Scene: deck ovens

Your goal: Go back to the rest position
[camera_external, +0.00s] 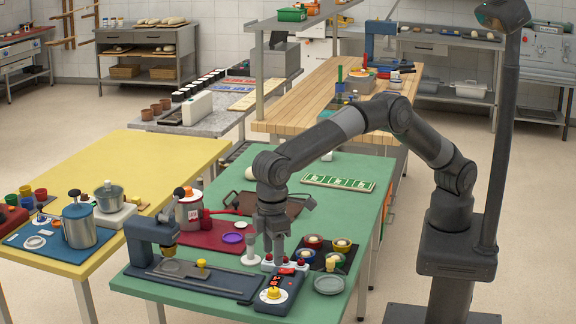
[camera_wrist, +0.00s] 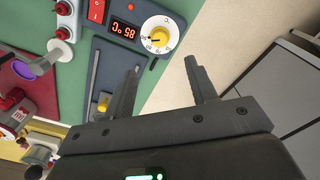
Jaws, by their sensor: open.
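My gripper (camera_external: 275,250) is over the front of the green table (camera_external: 320,165), pointing down close to a row of red buttons and a dark control box (camera_external: 279,292). In the wrist view my gripper (camera_wrist: 162,66) has its two fingers apart, with nothing between them. The control box also shows there, with a lit red display (camera_wrist: 123,30) and a white and yellow dial (camera_wrist: 160,35). I cannot tell from these views whether the fingers touch anything on the table.
A pot (camera_external: 189,210) is behind left. The yellow table (camera_external: 160,165) is at left.

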